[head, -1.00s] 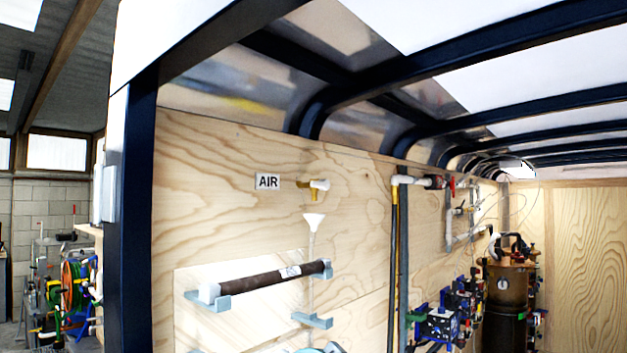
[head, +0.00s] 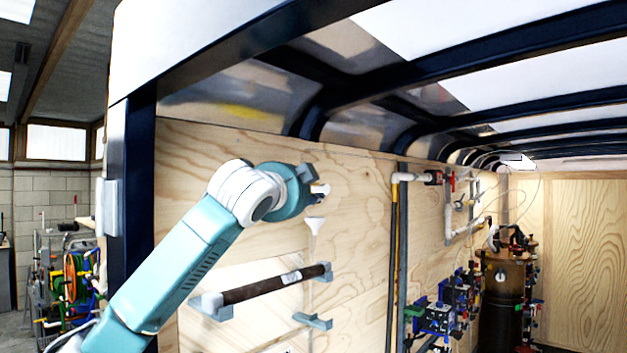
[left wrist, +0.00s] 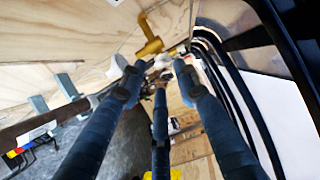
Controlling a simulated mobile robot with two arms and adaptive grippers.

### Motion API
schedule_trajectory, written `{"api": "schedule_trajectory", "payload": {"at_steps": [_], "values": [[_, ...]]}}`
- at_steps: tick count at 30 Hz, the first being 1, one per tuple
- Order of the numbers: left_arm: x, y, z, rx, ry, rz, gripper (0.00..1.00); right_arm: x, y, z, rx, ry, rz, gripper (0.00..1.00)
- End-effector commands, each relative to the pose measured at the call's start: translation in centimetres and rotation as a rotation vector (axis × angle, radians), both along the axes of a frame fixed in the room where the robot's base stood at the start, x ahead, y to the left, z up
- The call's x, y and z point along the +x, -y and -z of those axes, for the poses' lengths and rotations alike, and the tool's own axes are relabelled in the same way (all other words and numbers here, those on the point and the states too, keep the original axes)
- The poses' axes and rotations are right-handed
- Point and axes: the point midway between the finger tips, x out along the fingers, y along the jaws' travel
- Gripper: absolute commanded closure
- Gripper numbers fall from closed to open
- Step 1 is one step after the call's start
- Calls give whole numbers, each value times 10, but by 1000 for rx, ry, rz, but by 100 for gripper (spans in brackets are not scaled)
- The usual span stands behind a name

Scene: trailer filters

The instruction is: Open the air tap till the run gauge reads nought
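The air tap shows in the left wrist view as a brass fitting (left wrist: 150,46) on the plywood wall, just past the fingertips. In the head view only its pale end (head: 321,188) shows beside my gripper; the rest and the AIR sign are hidden behind my arm. My left gripper (head: 308,186) is raised at the tap. In the left wrist view its blue fingers (left wrist: 159,72) are spread with a gap between them, and I see nothing clasped. Whether a finger touches the tap I cannot tell. I cannot make out a run gauge. My right gripper is not in view.
A white funnel (head: 315,224) sits just below the tap. A dark filter tube (head: 275,286) rests on brackets lower down. Hoses and pipes (head: 399,240) run down the wall to the right. A dark post (head: 138,200) stands at the left edge.

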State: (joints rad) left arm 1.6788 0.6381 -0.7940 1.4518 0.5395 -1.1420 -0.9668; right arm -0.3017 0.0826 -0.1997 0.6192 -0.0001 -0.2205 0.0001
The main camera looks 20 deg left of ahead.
Motion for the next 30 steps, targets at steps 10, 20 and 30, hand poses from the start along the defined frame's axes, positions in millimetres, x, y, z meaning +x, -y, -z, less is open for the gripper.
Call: {"api": "schedule_trajectory", "payload": {"at_steps": [10, 20, 30], "values": [[42, -2, -1, 0, 0, -1, 69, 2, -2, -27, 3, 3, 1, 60], [44, -2, 0, -1, 1, 0, 73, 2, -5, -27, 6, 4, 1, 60], [44, -2, 0, -2, 5, 1, 100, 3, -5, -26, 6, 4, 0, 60]]}}
